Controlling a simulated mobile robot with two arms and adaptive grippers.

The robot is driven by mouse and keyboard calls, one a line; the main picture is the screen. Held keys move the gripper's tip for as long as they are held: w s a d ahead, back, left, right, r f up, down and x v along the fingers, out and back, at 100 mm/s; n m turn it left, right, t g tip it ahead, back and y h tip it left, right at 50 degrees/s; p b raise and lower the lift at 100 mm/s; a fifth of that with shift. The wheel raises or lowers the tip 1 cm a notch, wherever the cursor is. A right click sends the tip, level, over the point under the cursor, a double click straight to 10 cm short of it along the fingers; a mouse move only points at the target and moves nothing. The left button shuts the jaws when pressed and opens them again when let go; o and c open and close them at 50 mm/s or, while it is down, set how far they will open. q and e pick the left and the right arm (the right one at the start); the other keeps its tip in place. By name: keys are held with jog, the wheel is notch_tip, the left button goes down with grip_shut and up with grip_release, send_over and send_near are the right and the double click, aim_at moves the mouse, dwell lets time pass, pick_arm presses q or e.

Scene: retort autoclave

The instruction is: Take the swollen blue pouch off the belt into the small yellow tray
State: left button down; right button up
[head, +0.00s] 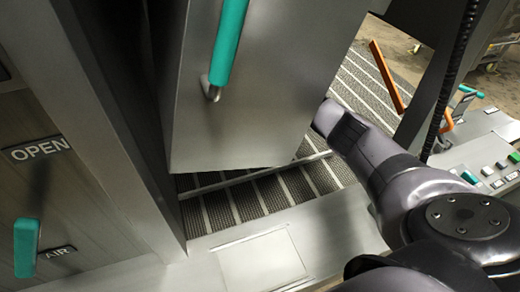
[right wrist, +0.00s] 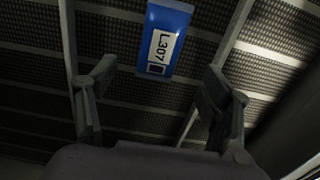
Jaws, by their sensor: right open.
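In the right wrist view a blue pouch (right wrist: 166,38) with a white label reading L307 lies on the dark ribbed belt (right wrist: 120,112). My right gripper (right wrist: 160,98) is open, its two fingers apart on either side below the pouch, with nothing between them. In the head view my right arm reaches in behind a grey metal door, which hides the gripper and the pouch. The small yellow tray and my left gripper are not seen in either view.
A grey door (head: 262,100) with a teal handle (head: 229,42) hangs over the belt in the head view. A panel marked OPEN and AIR with a teal lever (head: 27,247) stands at left. An orange bar (head: 386,76) and a button panel (head: 490,172) are at right.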

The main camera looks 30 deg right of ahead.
jog(key=f, duration=0.7)
jog(key=shift+s+d+f, duration=0.1)
jog(key=shift+d+f, duration=0.2)
jog(key=shift+f, duration=0.05)
jog(key=shift+r, duration=0.1)
jog(key=c, duration=1.3)
